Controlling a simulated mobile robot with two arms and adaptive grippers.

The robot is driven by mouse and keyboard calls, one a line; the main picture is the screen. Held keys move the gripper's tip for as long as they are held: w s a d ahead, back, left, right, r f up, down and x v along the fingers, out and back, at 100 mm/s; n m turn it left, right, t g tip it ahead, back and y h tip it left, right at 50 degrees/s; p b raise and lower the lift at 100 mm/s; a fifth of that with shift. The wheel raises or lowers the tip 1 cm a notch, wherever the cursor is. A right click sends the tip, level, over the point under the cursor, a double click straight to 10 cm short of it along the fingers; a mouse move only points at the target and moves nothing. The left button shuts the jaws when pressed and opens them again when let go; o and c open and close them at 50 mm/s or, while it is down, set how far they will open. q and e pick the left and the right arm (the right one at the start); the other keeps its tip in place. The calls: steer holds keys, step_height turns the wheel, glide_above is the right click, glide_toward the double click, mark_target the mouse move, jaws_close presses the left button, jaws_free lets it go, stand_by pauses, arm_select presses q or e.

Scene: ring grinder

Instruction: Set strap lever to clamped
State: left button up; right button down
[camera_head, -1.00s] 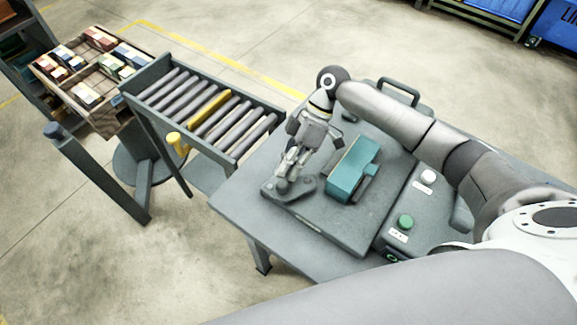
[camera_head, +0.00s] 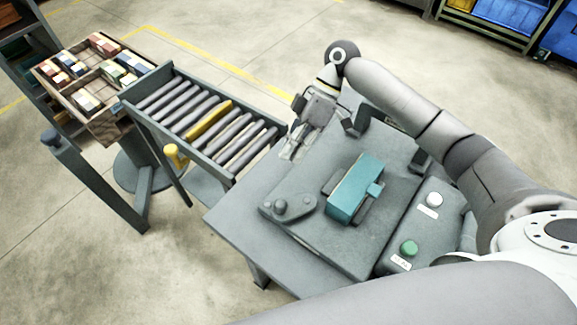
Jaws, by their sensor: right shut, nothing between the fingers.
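My right gripper (camera_head: 290,152) is shut and empty, above the back left edge of the grey bench (camera_head: 238,215). It is apart from the low dark grey lever piece with round knobs (camera_head: 285,206), which lies at the front left of the machine's plate (camera_head: 335,238). This piece looks like the strap lever, but no label shows and I cannot tell whether it is at clamped. A teal block (camera_head: 350,195) sits on the plate to its right. My left gripper is not in view.
A control box with a green button (camera_head: 408,247) and a white button (camera_head: 434,199) is at the right. A roller conveyor (camera_head: 205,120) stands close to the bench on the left, with a wooden parts tray (camera_head: 97,120) beyond it. My right arm spans the back right.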

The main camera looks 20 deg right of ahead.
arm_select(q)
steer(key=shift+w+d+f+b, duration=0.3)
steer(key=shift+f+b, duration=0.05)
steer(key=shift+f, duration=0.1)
arm_select(e)
steer(key=shift+w+d+r, duration=0.95)
steer(key=shift+d+r, duration=0.15)
steer(key=shift+r, duration=0.15)
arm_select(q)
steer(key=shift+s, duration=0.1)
